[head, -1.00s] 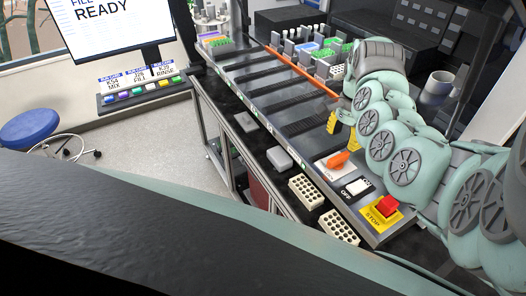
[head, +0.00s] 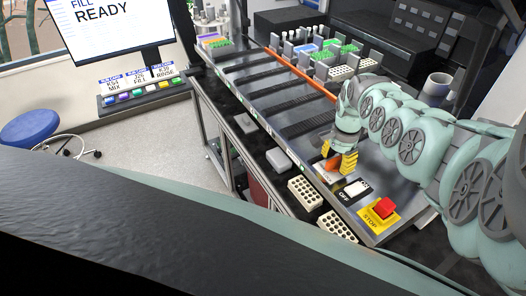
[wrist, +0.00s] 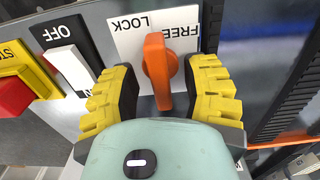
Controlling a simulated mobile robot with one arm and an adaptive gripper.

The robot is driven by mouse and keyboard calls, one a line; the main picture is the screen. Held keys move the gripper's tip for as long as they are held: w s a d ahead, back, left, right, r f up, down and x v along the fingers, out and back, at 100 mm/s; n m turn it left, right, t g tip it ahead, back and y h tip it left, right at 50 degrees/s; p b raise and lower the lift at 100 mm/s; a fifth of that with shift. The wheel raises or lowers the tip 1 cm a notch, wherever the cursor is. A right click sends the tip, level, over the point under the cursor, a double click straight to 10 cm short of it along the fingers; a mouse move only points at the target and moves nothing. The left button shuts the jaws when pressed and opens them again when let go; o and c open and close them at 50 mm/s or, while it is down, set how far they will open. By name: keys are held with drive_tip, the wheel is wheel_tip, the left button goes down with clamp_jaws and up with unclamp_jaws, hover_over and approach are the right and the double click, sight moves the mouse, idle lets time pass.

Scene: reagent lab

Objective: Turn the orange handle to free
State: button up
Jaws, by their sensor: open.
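The orange handle (head: 331,164) sits on a white plate on the front panel of the bench machine. In the wrist view, the handle (wrist: 157,66) lies lengthwise between the two yellow fingers of my gripper (wrist: 161,90).
A white OFF switch (head: 357,188) and a red STOP button (head: 385,207) on yellow are beside the handle. An orange rail (head: 300,73) and several bottles and racks stand behind. White perforated racks (head: 305,192) lie in front, below the panel.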

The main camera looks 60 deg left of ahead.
idle(0.4)
clamp_jaws()
drive_tip(key=shift+f, duration=0.1)
